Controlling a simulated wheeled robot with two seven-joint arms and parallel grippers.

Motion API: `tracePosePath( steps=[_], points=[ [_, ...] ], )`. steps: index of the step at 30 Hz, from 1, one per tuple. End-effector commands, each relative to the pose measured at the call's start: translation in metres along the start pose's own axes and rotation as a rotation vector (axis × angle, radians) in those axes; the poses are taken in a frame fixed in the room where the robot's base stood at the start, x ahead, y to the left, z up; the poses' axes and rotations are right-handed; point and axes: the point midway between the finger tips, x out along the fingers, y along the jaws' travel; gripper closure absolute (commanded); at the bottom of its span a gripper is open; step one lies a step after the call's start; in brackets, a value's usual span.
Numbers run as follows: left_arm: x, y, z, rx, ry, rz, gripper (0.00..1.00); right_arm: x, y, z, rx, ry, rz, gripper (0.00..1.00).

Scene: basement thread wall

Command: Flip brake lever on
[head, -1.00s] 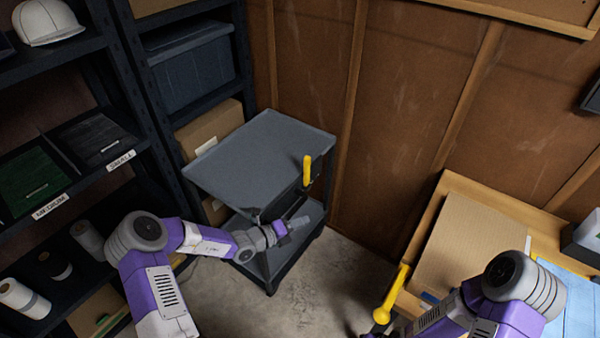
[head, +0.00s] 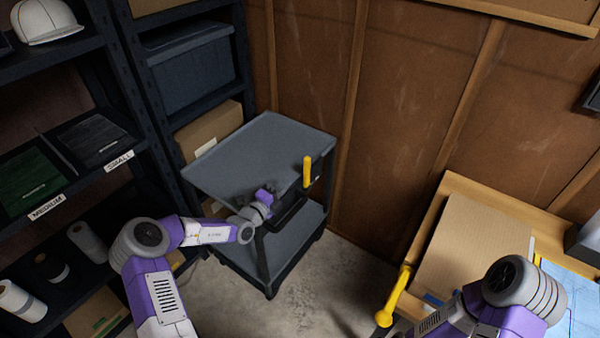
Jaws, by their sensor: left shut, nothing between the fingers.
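A yellow lever (head: 307,172) stands upright at the right edge of the grey cart, on a dark mount. A second yellow lever (head: 397,291), larger and tilted, stands at the left edge of the wooden bench. I cannot tell from the view which of them is the brake lever. My left gripper (head: 268,190) is shut and empty at the cart's front edge. It is to the left of the cart's lever and a little lower in the picture, apart from it. My right arm comes in at the bottom right, and its gripper is out of view.
The grey cart (head: 250,150) has a flat, empty top and a lower shelf (head: 295,240). Dark shelving with bins and rolls stands at the left. The wooden bench (head: 425,240) is at the right. Bare concrete floor (head: 335,280) lies between.

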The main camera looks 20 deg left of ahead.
Motion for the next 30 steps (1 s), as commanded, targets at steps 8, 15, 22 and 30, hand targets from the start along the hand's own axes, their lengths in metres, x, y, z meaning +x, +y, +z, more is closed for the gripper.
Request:
tracePosePath(
  steps=[8, 15, 22, 30],
  points=[
    [0.060, 0.003, -0.002, -0.001, 0.001, -0.002, 1.00, 0.022, 0.008, -0.001, 0.000, 0.000, 0.000, 0.57],
    [0.089, 0.002, -0.001, -0.001, 0.002, -0.001, 1.00, 0.033, 0.012, -0.001, 0.000, 0.000, 0.000, 0.57],
    [0.097, 0.000, 0.000, -0.001, 0.000, 0.000, 1.00, 0.035, 0.013, -0.002, 0.000, 0.000, 0.000, 0.57],
    [0.097, 0.000, 0.000, -0.001, 0.000, 0.000, 1.00, 0.035, 0.013, -0.002, 0.000, 0.000, 0.000, 0.57]
  ],
)
